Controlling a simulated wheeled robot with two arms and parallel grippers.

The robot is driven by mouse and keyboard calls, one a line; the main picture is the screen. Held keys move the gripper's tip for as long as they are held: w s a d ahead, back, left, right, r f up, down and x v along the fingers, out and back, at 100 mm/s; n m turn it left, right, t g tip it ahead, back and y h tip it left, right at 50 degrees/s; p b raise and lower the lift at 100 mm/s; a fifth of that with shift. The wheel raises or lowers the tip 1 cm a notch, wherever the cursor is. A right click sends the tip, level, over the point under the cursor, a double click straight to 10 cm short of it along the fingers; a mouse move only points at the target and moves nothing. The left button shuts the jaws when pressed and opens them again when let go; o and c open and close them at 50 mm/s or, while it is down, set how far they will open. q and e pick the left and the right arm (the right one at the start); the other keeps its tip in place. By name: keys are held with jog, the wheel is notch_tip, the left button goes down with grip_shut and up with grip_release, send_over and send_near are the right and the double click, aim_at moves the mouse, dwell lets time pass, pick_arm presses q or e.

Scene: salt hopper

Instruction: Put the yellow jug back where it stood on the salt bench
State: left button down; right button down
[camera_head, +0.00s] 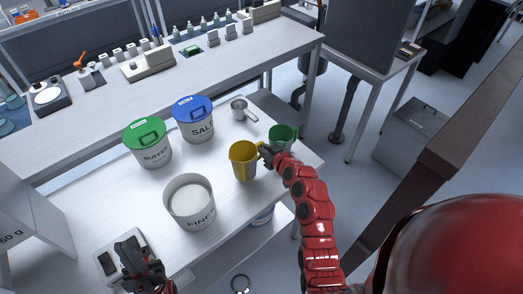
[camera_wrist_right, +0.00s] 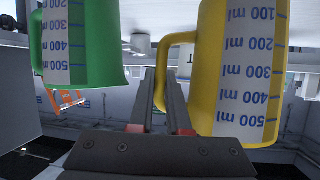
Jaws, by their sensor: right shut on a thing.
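The yellow jug (camera_head: 242,165) is upright at the right part of the salt bench (camera_head: 245,205); whether its base touches the top I cannot tell. My right gripper (camera_head: 266,153) is shut on its handle from the right side. In the right wrist view the yellow jug (camera_wrist_right: 240,70) fills the right side, its handle between my fingers (camera_wrist_right: 158,85). A green jug (camera_head: 284,136) stands close behind my right gripper; it also shows in the wrist view (camera_wrist_right: 85,45). My left gripper (camera_head: 130,252) is over the bench's front left, its jaws unclear.
A white FINE tub (camera_head: 190,205) stands left of the yellow jug. Green-lidded BUFFER (camera_head: 147,145) and blue-lidded SALT (camera_head: 194,122) tubs stand behind it. A metal scoop (camera_head: 242,111) lies at the back. A small scale (camera_head: 108,264) is near my left gripper. Bench is clear in front of the jug.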

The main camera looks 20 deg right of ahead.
jog(key=shift+w, duration=0.3)
notch_tip(320, 180, down, 3)
jog(key=shift+r+p, duration=0.2)
jog(key=shift+p, duration=0.45)
jog(key=shift+f, duration=0.45)
